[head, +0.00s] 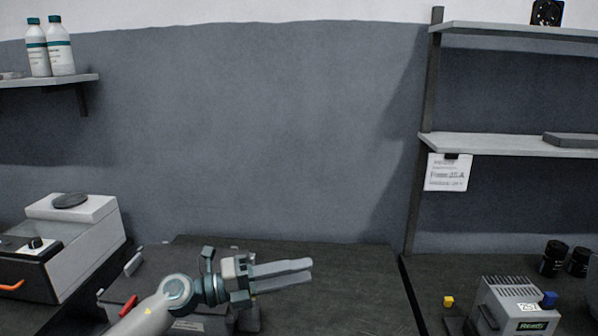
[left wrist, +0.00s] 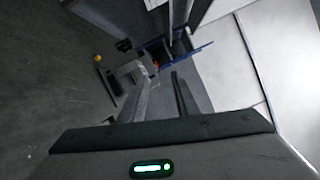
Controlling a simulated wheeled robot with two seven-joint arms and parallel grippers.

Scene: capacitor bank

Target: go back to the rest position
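My left gripper (head: 309,270) is above the dark table in the lower middle of the head view, its fingers pointing right. In the left wrist view its two fingers (left wrist: 160,84) stand apart with a gap between them. Nothing is held between them. My right gripper is in neither view.
The dark table (head: 350,285) is mostly clear right of my gripper. A white-and-black machine (head: 85,235) stands at left, and a grey box marked Ready (head: 518,305) at right. Shelves hang at left (head: 75,81) and right (head: 510,145). A red-handled item (head: 128,306) lies near my arm.

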